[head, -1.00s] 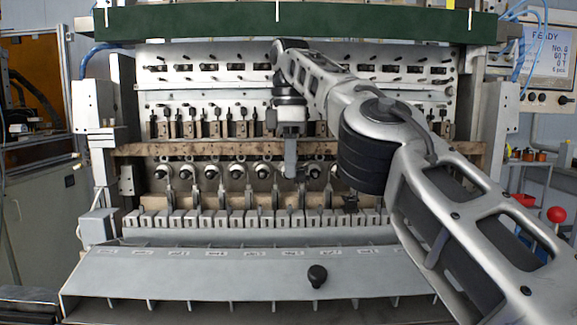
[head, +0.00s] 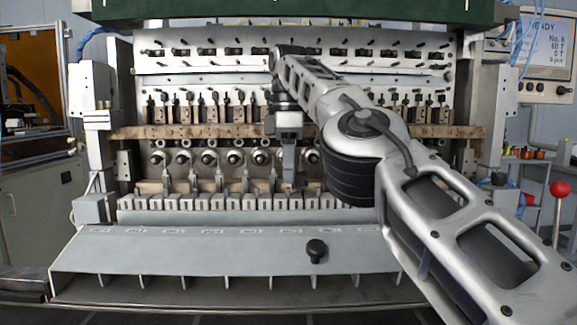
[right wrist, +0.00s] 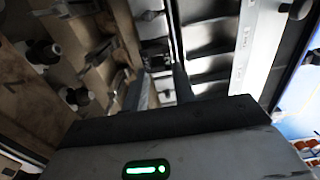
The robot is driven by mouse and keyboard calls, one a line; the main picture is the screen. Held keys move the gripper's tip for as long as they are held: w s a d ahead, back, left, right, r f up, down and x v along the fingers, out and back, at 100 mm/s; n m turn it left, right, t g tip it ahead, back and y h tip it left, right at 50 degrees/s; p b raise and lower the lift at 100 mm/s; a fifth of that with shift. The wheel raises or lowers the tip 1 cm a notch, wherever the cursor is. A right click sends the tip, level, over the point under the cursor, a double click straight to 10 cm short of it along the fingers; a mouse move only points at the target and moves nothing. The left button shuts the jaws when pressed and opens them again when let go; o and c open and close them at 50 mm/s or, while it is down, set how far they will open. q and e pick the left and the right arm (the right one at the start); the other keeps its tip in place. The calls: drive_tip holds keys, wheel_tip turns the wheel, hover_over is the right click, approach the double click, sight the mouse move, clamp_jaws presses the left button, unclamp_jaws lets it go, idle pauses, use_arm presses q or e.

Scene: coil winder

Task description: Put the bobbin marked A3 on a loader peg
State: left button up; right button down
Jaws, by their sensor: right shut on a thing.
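My right gripper (head: 288,184) points down in front of the coil winder, just above the notched grey rail and in front of the row of round spindle ends (head: 236,157). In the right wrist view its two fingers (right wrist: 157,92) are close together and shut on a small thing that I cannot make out. I cannot read an A3 mark on anything. No bobbin shows clearly, and I cannot tell which parts are the loader pegs. My left gripper is not in view.
A sloping grey cover (head: 200,250) with a black knob (head: 317,250) spans the front, with divided bays under its edge. The notched rail (head: 180,201) runs behind it. A wooden bar (head: 180,132) crosses above the spindles. A screen (head: 543,50) stands at the right.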

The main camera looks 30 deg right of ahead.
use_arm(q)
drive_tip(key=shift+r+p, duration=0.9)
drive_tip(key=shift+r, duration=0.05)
use_arm(e)
drive_tip(key=shift+w+a, duration=0.7)
drive_tip(key=shift+a, duration=0.35)
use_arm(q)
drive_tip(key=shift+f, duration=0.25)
use_arm(e)
drive_tip(key=shift+f, duration=0.25)
drive_tip(key=shift+f+b, duration=0.35)
drive_tip(key=shift+b, duration=0.3)
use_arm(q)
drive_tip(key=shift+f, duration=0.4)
use_arm(e)
drive_tip(key=c, duration=1.1)
unclamp_jaws()
drive_tip(key=shift+o, duration=0.2)
